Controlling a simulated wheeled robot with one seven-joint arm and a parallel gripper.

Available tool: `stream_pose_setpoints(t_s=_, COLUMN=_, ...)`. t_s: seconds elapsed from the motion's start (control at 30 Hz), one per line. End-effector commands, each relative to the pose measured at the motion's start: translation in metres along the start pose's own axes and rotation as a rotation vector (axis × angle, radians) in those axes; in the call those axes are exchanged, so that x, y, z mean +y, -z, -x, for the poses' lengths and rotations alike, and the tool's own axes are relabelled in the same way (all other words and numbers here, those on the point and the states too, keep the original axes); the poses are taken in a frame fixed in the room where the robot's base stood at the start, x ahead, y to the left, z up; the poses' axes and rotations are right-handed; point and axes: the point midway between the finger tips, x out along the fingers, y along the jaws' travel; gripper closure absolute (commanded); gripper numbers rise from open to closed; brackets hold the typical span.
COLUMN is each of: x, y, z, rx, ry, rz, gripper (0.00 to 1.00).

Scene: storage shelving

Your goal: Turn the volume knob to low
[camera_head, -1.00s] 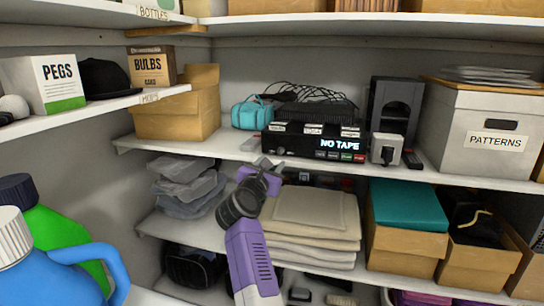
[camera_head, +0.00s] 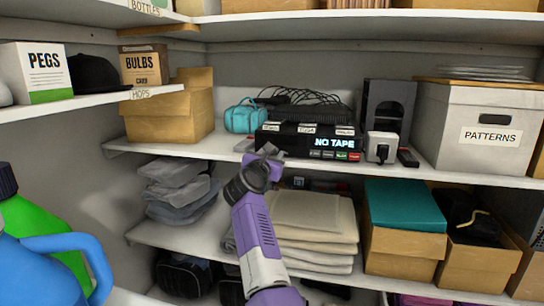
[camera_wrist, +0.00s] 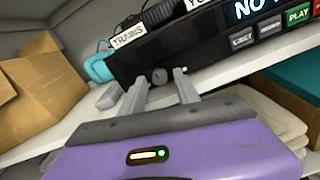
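The black tape player (camera_head: 312,138) stands on the middle shelf, its display reading "NO TAPE". Its small dark round knob (camera_wrist: 160,75) shows in the wrist view low on the left part of the front face. In the head view my gripper hides the knob. My gripper (camera_head: 268,152) is in front of the player's lower left corner. In the wrist view the two grey fingers of my gripper (camera_wrist: 161,80) are apart, with the knob showing between their tips. I cannot tell whether either finger touches it.
A grey block (camera_wrist: 108,96) lies on the shelf just left of the fingers. A teal bag (camera_head: 246,117) sits left of the player, and a white plug adapter (camera_head: 381,147) right of it. Folded cloths (camera_head: 310,216) lie on the shelf below, under my wrist.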

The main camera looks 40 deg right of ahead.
Motion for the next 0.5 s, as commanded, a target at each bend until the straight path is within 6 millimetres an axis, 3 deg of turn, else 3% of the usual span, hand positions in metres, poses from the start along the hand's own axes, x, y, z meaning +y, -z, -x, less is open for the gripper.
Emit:
stream_pose_setpoints(t_s=0.03, x=-0.0001, y=0.0002, z=0.0001, rx=0.000, ry=0.000, rz=0.000, gripper=0.74)
stream_pose_setpoints(t_s=0.17, x=-0.0002, y=0.0002, z=0.0001, rx=0.000, ry=0.000, rz=0.000, gripper=1.00)
stream_pose_setpoints(t_s=0.5, x=-0.0002, y=-0.0011, z=0.0002, rx=0.001, ry=0.001, rz=0.029, gripper=1.00)
